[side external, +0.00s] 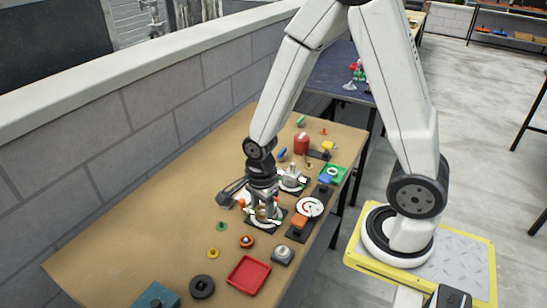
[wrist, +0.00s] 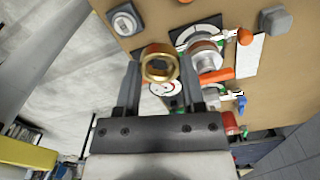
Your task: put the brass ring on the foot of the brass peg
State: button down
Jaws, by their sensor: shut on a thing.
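The brass ring (wrist: 159,64) is gripped between the two fingers of my gripper (wrist: 159,72) in the wrist view, its hole facing the camera. In the side view my gripper (side external: 265,207) is low over the middle of the table, above a dark plate with a white disc; the ring is too small to make out there. I cannot pick out the brass peg with certainty. A small yellow-gold piece with a round foot (side external: 214,253) stands on the table at the lower left, apart from my gripper.
A red tray (side external: 249,275), a black ring (side external: 202,286) and a teal box (side external: 156,297) are in front. The table's left part is clear.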

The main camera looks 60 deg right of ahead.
jog(key=shift+r, duration=0.1)
jog(key=shift+r, duration=2.5)
jog(key=w+d+m, duration=0.3)
jog(key=w+d, duration=0.1)
jog(key=d, duration=0.5)
jog(key=w+d+m, duration=0.3)
jog(key=d, duration=0.6)
jog(key=s+d+m, duration=0.2)
jog(key=d, duration=0.8)
jog(key=s+d+m, duration=0.2)
jog(key=d+m, duration=0.1)
jog(key=d, duration=0.7)
jog(key=f, duration=0.9)
jog(key=shift+a, duration=0.3)
jog(key=shift+f, duration=0.65)
jog(key=shift+f, duration=0.2)
jog(key=shift+f, duration=2.25)
